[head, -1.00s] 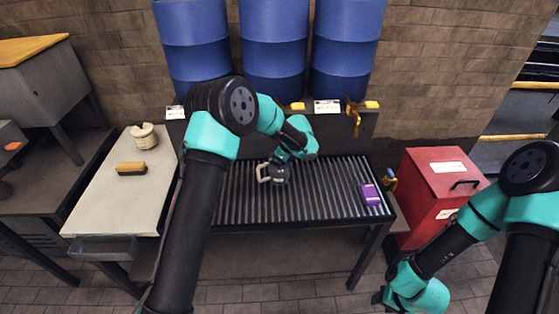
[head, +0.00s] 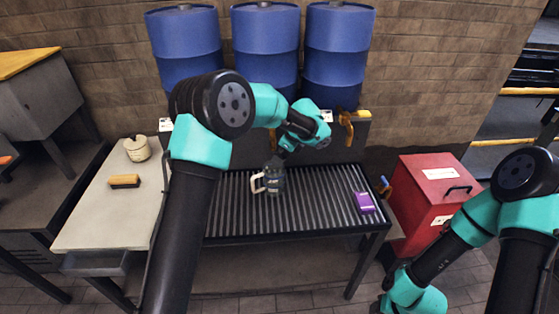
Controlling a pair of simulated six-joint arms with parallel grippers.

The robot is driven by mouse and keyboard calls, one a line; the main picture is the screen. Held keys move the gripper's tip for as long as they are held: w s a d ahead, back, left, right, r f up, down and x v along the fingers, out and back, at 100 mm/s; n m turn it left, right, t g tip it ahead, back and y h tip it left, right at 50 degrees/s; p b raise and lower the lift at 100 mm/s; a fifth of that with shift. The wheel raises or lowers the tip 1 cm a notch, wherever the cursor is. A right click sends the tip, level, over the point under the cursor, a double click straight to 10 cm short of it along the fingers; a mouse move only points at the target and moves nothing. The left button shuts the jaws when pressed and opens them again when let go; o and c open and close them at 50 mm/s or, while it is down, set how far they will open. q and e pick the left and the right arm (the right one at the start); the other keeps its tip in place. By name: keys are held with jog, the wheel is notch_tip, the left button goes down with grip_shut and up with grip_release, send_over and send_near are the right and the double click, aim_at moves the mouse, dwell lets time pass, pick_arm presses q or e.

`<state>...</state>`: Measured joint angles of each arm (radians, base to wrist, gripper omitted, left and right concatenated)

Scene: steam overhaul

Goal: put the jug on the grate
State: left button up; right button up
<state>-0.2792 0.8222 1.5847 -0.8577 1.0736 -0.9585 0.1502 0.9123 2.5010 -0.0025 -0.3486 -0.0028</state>
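The jug (head: 274,181) is dark grey with a pale handle on its left side and a small label. My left gripper (head: 279,156) is just above and behind the jug's rim. It is small and dark, so I cannot see whether its fingers touch the jug or how wide they are. My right gripper (head: 378,305) is low at the picture's bottom, off the grate's front right, and mostly hidden by its own arm.
A purple box (head: 365,203) lies at the grate's right end. Blue drums (head: 265,45) with taps stand behind. A red bin (head: 425,180) is to the right. A bench (head: 105,220) on the left holds a brush (head: 124,181) and a pale pot (head: 137,149).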

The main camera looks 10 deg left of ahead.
pick_arm(q)
jog(key=shift+d+r, duration=0.25)
jog(key=shift+r, duration=0.25)
